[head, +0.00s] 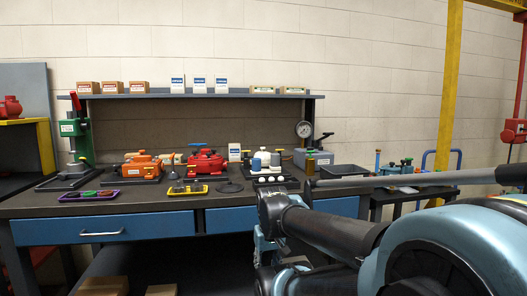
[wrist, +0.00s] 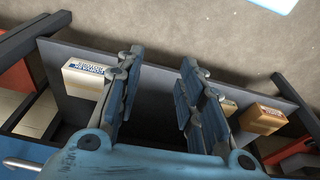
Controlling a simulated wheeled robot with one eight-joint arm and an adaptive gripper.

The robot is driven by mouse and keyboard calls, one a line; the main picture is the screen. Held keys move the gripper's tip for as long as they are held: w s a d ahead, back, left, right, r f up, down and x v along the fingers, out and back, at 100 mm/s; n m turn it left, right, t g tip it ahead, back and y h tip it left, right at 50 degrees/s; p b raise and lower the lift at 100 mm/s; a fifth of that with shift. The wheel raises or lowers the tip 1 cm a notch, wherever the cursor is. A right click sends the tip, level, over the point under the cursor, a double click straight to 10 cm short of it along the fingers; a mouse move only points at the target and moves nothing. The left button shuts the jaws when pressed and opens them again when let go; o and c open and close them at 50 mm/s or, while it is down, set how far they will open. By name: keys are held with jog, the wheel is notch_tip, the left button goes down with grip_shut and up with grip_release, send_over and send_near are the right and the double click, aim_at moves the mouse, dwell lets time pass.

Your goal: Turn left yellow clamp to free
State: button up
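An orange motor (head: 143,164) and a red motor (head: 206,160) stand side by side on the workbench in the head view. My gripper (head: 264,238) hangs low in front of the bench's drawers, apart from the motors. In the wrist view its two fingers (wrist: 162,62) are spread apart with nothing between them.
The workbench (head: 333,184) holds a yellow tray (head: 203,192), a purple tray (head: 65,196), a green press (head: 72,130) and a gauge (head: 304,130). A shelf (head: 225,96) with boxes runs above. Boxes (wrist: 86,78) lie on the lower shelf below my gripper. Blue drawers (head: 90,229) front the bench.

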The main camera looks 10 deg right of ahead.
jog(key=shift+w+d, duration=0.5)
jog(key=shift+w, duration=0.3)
